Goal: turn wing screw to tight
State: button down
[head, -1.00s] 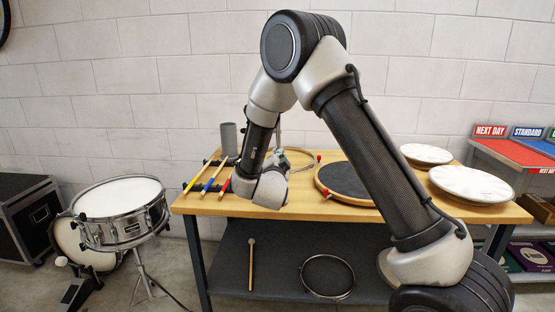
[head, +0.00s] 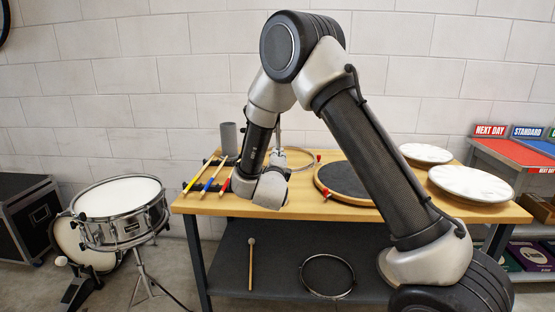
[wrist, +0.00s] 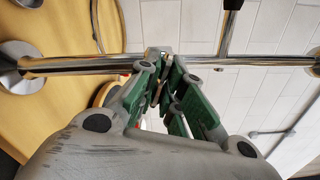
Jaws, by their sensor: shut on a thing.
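In the wrist view, my gripper (wrist: 162,76) has its green-padded fingers close together at a chrome rod (wrist: 85,64) that crosses the picture. It is shut on the wing screw (wrist: 158,84) at the joint of the rod. Only a small part of the screw shows between the fingers, so its wings and angle cannot be made out. In the head view, a thin chrome post (head: 279,132) rises behind my wrist over the bench. My wrist hides the fingers and the screw there.
The wooden bench (head: 240,206) holds drumsticks (head: 213,176) at left, a grey cup (head: 229,138), a hoop (head: 305,154), a dark round pad (head: 345,180) and white drumheads (head: 471,183) at right. A snare drum (head: 118,198) stands left of the bench.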

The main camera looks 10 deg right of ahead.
jog(key=m, duration=0.6)
jog(key=shift+f+m, duration=0.15)
jog(key=shift+m, duration=0.15)
jog(key=m, duration=0.5)
jog(key=shift+m, duration=0.3)
jog(key=c, duration=1.5)
grip_release()
jog(key=shift+a, duration=0.1)
jog(key=shift+c, duration=0.2)
jog(key=v, duration=1.2)
